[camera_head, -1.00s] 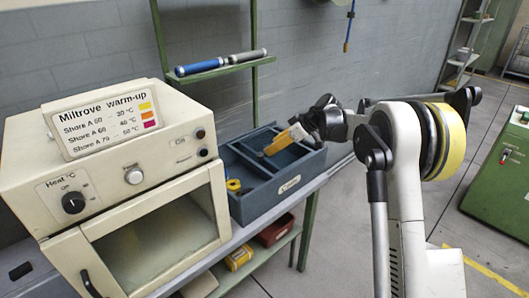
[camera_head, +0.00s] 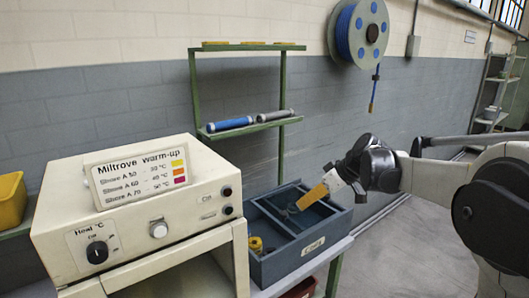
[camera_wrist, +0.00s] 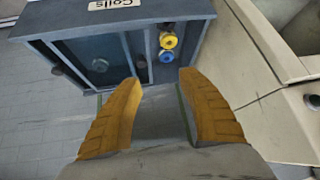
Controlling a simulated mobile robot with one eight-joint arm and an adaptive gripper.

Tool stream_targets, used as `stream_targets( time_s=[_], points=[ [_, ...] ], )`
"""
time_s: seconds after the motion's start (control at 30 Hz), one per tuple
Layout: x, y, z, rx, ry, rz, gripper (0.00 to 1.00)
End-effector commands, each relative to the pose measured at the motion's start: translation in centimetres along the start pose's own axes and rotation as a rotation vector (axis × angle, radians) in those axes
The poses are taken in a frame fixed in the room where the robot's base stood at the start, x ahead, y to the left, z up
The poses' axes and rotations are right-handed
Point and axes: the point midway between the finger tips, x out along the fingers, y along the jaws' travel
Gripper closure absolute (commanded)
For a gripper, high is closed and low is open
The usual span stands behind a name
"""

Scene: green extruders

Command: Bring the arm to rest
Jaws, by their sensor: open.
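My gripper (camera_head: 312,197) is at the right in the head view, its yellow fingers pointing down and left over the dark blue box marked Coils (camera_head: 312,247). In the wrist view my gripper (camera_wrist: 158,82) has its two yellow fingers spread apart with nothing between them. The Coils box (camera_wrist: 50,30) shows beyond the fingertips there, with a yellow coil (camera_wrist: 168,41) and a blue coil (camera_wrist: 166,56) in one compartment. The exact height of the fingers above the box cannot be told.
A cream warm-up oven (camera_head: 150,228) stands left of the box, with a sign (camera_head: 138,178) on top. A green shelf (camera_head: 250,125) with a blue tube (camera_head: 229,124) and a grey tube (camera_head: 275,116) is behind. A blue spool (camera_head: 362,28) hangs on the wall.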

Motion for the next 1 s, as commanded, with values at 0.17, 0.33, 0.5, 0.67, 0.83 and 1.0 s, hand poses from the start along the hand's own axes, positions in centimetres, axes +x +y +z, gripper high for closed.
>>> stream_targets(
  time_s=[0.17,0.33,0.5,0.67,0.83,1.0],
  points=[
    [-5.5,-6.5,3.1,0.149,-0.06,0.106,0.52],
    [-9.4,-12.1,7.8,0.285,-0.087,0.218,0.52],
    [-12.0,-17.0,13.8,0.411,-0.084,0.334,0.52],
    [-12.9,-20.1,19.3,0.506,-0.058,0.429,0.52],
    [-12.9,-21.6,22.8,0.566,-0.031,0.486,0.52],
    [-12.9,-22.0,23.8,0.584,-0.021,0.503,0.52]
  ],
)
